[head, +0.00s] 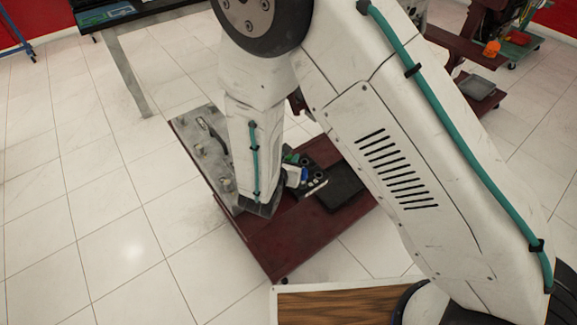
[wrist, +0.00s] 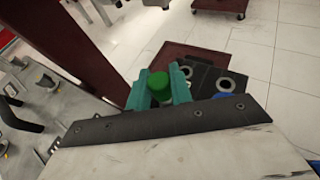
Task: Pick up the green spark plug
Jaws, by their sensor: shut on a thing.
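The green spark plug (wrist: 159,83) shows in the wrist view as a green round top between the two teal fingers of my gripper (wrist: 159,92). My gripper is shut on it. The lower part of the plug is hidden behind the fingers and the wrist cover. A black holder (wrist: 208,78) with round openings lies just to the right of the fingers. I cannot tell whether the plug is clear of the holder.
A grey metal plate (head: 190,125) with fittings lies along the cart's left side. A black tray (head: 342,188) lies to the right of the holder. A dark red post (wrist: 85,45) stands close left of the fingers. Tiled floor around the cart is clear on the left.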

